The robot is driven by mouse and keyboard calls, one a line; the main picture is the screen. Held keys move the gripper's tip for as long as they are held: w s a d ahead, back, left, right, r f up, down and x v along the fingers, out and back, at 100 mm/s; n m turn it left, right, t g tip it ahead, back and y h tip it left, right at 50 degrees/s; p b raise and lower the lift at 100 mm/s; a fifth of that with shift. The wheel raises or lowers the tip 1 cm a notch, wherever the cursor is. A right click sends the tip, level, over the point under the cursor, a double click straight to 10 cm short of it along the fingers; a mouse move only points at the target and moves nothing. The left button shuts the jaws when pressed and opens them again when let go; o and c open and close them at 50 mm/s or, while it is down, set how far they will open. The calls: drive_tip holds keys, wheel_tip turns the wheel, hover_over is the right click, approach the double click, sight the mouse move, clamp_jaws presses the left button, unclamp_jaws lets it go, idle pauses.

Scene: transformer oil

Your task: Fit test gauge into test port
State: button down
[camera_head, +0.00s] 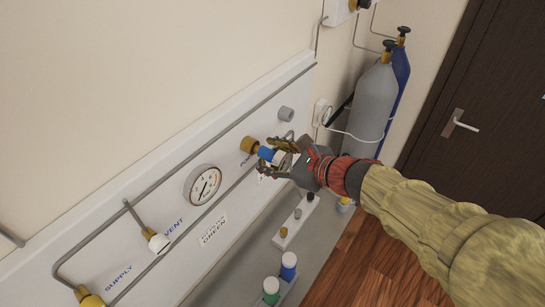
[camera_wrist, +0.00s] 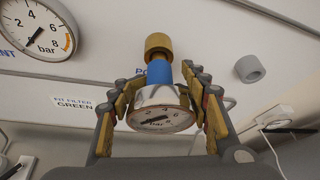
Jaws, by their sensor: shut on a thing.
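My gripper (camera_head: 287,152) is shut on the test gauge (camera_wrist: 160,119), a small white round dial marked in bar with a blue collar (camera_wrist: 158,75). Its fingers lie on both sides of the dial in the wrist view (camera_wrist: 161,100). The brass test port (camera_head: 249,145) stands out from the white wall panel. It also shows in the wrist view (camera_wrist: 158,46), in line with the blue collar. The collar meets the brass in both views; how deep it sits cannot be told. In the head view my fingers hide most of the dial.
A larger panel gauge (camera_head: 202,185) is left of the port. A grey round stub (camera_head: 286,114) sticks out above right. Vent (camera_head: 157,242) and supply (camera_head: 90,299) fittings are lower left. Small capped items (camera_head: 289,262) stand below. Grey (camera_head: 370,105) and blue cylinders stand at the right.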

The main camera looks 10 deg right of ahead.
sight(284, 158)
drive_tip(key=shift+w+a+r+b, duration=0.1)
drive_tip(key=shift+w+a+b, duration=0.25)
drive_tip(key=shift+w+a, duration=0.25)
drive_tip(key=c, duration=0.8)
unclamp_jaws()
drive_tip(key=v, duration=1.2)
